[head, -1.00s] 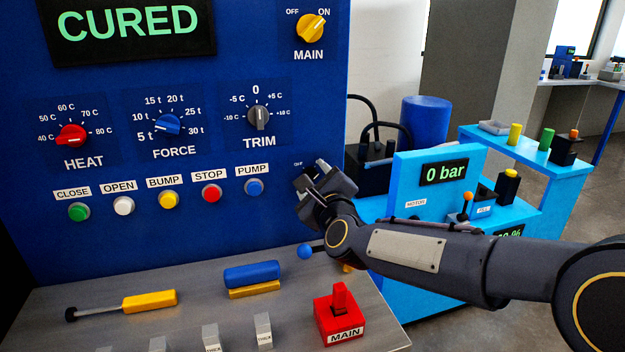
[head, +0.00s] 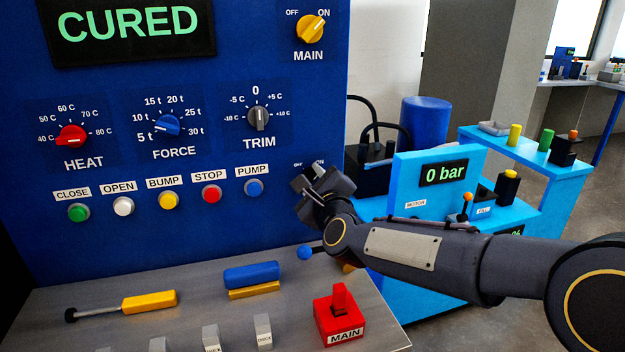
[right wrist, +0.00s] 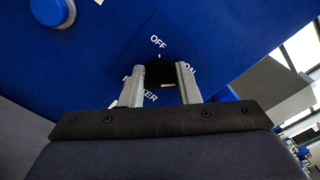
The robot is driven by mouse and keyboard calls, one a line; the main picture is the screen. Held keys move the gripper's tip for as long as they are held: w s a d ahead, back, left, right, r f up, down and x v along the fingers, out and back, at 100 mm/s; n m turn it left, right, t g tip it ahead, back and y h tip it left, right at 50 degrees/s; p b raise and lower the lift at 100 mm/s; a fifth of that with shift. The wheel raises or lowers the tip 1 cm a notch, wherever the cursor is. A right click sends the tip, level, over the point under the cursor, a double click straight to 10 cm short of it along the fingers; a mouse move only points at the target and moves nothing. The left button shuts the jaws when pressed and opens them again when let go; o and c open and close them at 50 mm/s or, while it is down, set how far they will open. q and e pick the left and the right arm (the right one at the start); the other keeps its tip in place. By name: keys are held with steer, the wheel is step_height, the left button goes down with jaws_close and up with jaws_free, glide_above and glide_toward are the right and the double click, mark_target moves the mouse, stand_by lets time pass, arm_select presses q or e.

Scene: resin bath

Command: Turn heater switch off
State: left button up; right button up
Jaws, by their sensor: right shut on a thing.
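The heater switch is a dark knob (right wrist: 160,76) on the blue panel. In the right wrist view OFF and ON are printed around it, and its lower label is partly covered, with only the end readable. My right gripper (right wrist: 160,84) is shut on this knob, one finger on each side. A small white mark shows at the knob's edge, below the word OFF. In the head view my right gripper (head: 316,182) is at the panel's lower right and hides the knob; small OFF and ON labels show just above it. My left gripper is not in view.
The PUMP button (head: 254,187) is left of my right gripper. The yellow MAIN knob (head: 310,27) is above it. A blue ball-ended lever (head: 305,252) and a red MAIN switch (head: 339,318) are below. A light-blue machine (head: 438,185) stands to the right.

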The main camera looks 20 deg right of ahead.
steer(key=n, duration=0.3)
steer(key=shift+f, duration=0.1)
steer(key=n, duration=0.5)
steer(key=n+p, duration=0.1)
steer(key=n, duration=0.3)
steer(key=shift+f+n, duration=0.1)
steer(key=shift+n, duration=0.2)
steer(key=n+p, duration=0.1)
steer(key=n, duration=0.3)
steer(key=shift+f+n, duration=0.1)
steer(key=shift+n, duration=0.3)
steer(key=o, duration=1)
steer(key=shift+s, duration=0.15)
steer(key=s, duration=0.7)
steer(key=shift+s+d+p, duration=0.1)
steer(key=shift+s+p, duration=0.2)
steer(key=shift+p, duration=0.05)
